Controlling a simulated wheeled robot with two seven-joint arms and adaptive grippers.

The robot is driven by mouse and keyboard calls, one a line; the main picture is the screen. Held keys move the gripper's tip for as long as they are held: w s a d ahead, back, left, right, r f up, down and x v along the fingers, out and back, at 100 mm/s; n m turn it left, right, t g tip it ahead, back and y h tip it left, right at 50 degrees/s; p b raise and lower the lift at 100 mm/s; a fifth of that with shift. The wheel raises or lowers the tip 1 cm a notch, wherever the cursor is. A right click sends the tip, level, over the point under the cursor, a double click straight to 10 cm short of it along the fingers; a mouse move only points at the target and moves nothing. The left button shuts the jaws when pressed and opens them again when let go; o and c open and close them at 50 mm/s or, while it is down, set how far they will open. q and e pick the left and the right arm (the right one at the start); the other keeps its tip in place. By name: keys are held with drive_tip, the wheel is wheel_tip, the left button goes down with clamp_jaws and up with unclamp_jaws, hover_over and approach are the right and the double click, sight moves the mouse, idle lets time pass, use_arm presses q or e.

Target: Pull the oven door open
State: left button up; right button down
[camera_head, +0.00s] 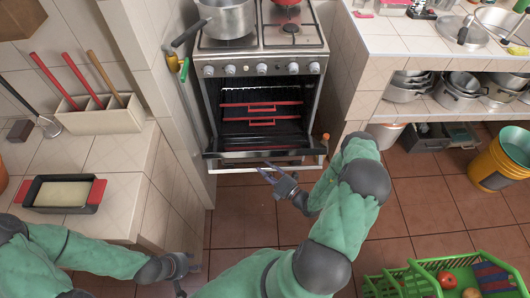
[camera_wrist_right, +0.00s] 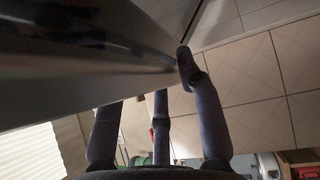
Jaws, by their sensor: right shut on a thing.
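The oven (camera_head: 262,100) stands under the stove top, and its cavity shows with red-handled racks (camera_head: 248,108) inside. The oven door (camera_head: 225,153) is swung down and outward at the bottom front, its dark edge and pale bar facing me. My right gripper (camera_head: 268,174) is at the front edge of the door, right of its middle, shut on it; the exact contact is small in this view. In the right wrist view the fingers (camera_wrist_right: 158,90) reach up against the dark door panel (camera_wrist_right: 80,60). My left gripper (camera_head: 181,284) is low at the bottom left, partly cut off, its jaws unclear.
A pot (camera_head: 228,18) sits on the stove. A counter on the left holds a loaf pan (camera_head: 62,194) and a utensil box (camera_head: 104,118). A green crate (camera_head: 425,278) and a yellow bucket (camera_head: 497,160) stand at the right. Tiled floor before the oven is clear.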

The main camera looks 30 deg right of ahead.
drive_tip(key=s+a+f+n+t+y+b, duration=0.1)
drive_tip(key=s+f+n+y, duration=0.1)
drive_tip(key=f, duration=1.1)
drive_tip(key=s+a+f+n+t+y+b, duration=0.1)
drive_tip(key=s+a+f+n+t, duration=0.1)
drive_tip(key=f, duration=1.1)
drive_tip(key=shift+s+n+y+b, duration=0.4)
drive_tip(key=shift+s+n, duration=0.4)
drive_tip(key=shift+n, duration=0.4)
drive_tip(key=c, duration=1.1)
unclamp_jaws()
drive_tip(key=shift+o, duration=0.6)
drive_tip(key=shift+a, duration=0.1)
drive_tip(key=shift+s+a, duration=0.1)
drive_tip(key=shift+a, duration=0.05)
drive_tip(key=shift+s+a+f, duration=0.1)
drive_tip(key=shift+s+a, duration=0.05)
drive_tip(key=shift+a, duration=0.05)
